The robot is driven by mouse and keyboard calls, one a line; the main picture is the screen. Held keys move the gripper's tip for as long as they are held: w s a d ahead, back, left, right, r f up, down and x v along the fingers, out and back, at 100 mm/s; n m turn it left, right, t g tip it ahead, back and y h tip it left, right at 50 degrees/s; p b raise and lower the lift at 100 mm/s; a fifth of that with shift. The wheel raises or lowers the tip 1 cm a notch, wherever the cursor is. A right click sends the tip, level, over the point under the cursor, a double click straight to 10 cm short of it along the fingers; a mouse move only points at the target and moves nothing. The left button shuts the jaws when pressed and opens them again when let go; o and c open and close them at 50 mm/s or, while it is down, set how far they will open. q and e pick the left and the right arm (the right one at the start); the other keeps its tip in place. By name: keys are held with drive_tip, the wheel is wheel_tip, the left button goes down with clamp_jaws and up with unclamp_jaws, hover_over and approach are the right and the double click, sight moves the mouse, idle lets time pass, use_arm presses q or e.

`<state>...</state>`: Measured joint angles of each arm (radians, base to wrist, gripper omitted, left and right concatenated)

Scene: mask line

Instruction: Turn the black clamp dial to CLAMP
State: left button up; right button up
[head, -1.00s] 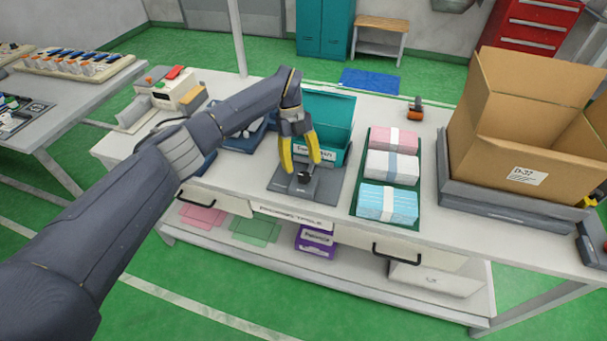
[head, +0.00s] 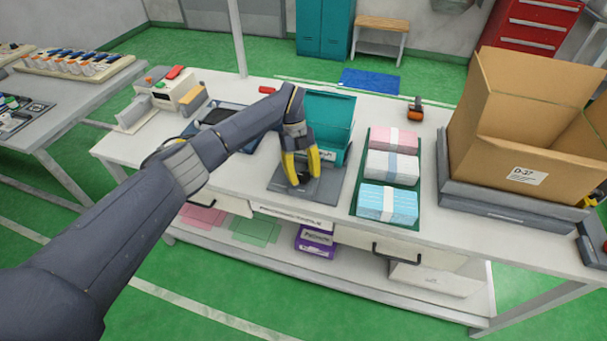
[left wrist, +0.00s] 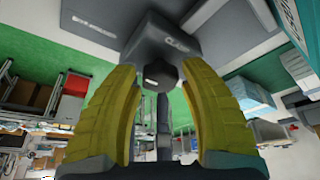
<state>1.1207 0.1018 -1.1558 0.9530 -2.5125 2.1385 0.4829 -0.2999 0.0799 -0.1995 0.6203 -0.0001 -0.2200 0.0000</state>
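The black clamp dial (left wrist: 160,73) shows in the left wrist view as a small dark knob on a grey fixture (left wrist: 165,35) lettered CLAMP. In the head view the grey fixture (head: 327,187) lies on the white table, and the dial is hidden behind my fingers. My left gripper (head: 303,180) points down at the fixture. Its two yellow fingers are apart, one on either side of the dial. The left wrist view shows a gap between each finger and the dial. My right gripper is not in view.
A teal bin (head: 328,110) stands just behind the fixture. A green tray (head: 413,207) with pink, white and blue mask stacks is to its right. A large cardboard box (head: 470,140) stands farther right. A blue-grey tray (head: 238,143) is to the left.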

use_arm(q)
clamp_jaws()
drive_tip(key=shift+m, duration=0.3)
drive_tip(key=m+y, duration=0.1)
drive_tip(key=m, duration=0.2)
drive_tip(key=shift+d+r+m+y, duration=0.1)
drive_tip(key=shift+m+y, duration=0.2)
drive_tip(key=shift+m, duration=0.1)
drive_tip(key=m+y, duration=0.1)
drive_tip(key=m, duration=0.3)
drive_tip(key=shift+d+m+y, duration=0.1)
drive_tip(key=shift+m+y, duration=0.2)
drive_tip(key=shift+y, duration=0.1)
drive_tip(key=m+y, duration=0.1)
drive_tip(key=m, duration=0.3)
drive_tip(key=shift+t, duration=0.3)
drive_tip(key=shift+s+m+t+y, duration=0.1)
drive_tip(key=shift+m+t+y, duration=0.25)
drive_tip(key=shift+m, duration=0.7)
drive_tip(key=shift+m+t+y, duration=0.25)
drive_tip(key=shift+m+y, duration=0.1)
drive_tip(key=shift+m, duration=0.7)
